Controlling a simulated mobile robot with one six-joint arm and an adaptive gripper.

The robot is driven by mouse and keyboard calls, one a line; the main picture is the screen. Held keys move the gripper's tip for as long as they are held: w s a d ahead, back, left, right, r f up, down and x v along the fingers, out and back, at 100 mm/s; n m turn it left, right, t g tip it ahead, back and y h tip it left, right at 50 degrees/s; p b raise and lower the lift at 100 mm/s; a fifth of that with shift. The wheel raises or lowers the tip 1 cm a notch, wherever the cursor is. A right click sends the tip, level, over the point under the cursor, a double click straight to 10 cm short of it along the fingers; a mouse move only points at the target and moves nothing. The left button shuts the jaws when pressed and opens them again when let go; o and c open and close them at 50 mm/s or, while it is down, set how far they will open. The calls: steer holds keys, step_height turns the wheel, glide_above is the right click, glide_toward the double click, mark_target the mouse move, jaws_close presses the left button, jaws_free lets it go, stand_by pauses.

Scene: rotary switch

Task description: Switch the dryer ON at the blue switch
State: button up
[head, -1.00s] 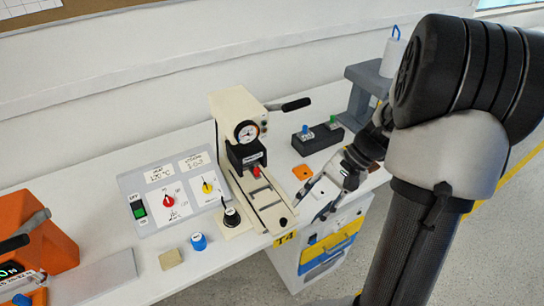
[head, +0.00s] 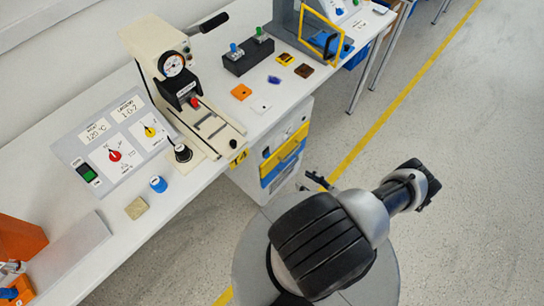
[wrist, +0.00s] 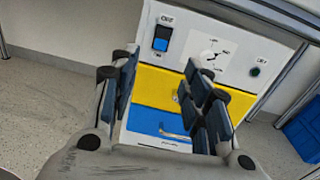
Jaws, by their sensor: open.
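In the wrist view a blue rocker switch (wrist: 161,39) sits in a dark frame on the white front panel (wrist: 183,28) of a cabinet with yellow and blue drawers. Small text is above it, and I cannot tell which way the rocker is pressed. My gripper (wrist: 165,105) is open and empty, its fingers spread in front of the drawers, below the switch and apart from it. In the head view the cabinet (head: 247,176) stands under the bench; my gripper is mostly hidden there by my arm.
A dial (wrist: 208,57) and a dark green button (wrist: 255,71) are right of the switch. In the head view the bench (head: 215,185) holds a press (head: 157,50), a control panel with red and yellow knobs (head: 115,155) and a blue knob (head: 158,184). Open floor lies right.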

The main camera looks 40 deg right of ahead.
mark_target(268, 154)
steer(key=shift+m+h, duration=0.6)
steer(key=w, duration=0.5)
steer(key=w+a+b, duration=0.1)
steer(key=w, duration=0.5)
steer(key=w+a+f, duration=0.1)
steer(key=w, duration=0.5)
steer(key=shift+f+b, duration=0.1)
steer(key=shift+b, duration=0.2)
steer(key=shift+c, duration=0.3)
jaws_close()
steer(key=shift+f+t+b, duration=0.3)
steer(key=shift+t+b, duration=0.2)
steer(key=shift+b, duration=1.1)
steer(key=shift+r+t, duration=0.15)
steer(key=shift+t, duration=0.15)
steer(key=shift+o, duration=0.3)
jaws_free()
steer(key=shift+s, duration=0.1)
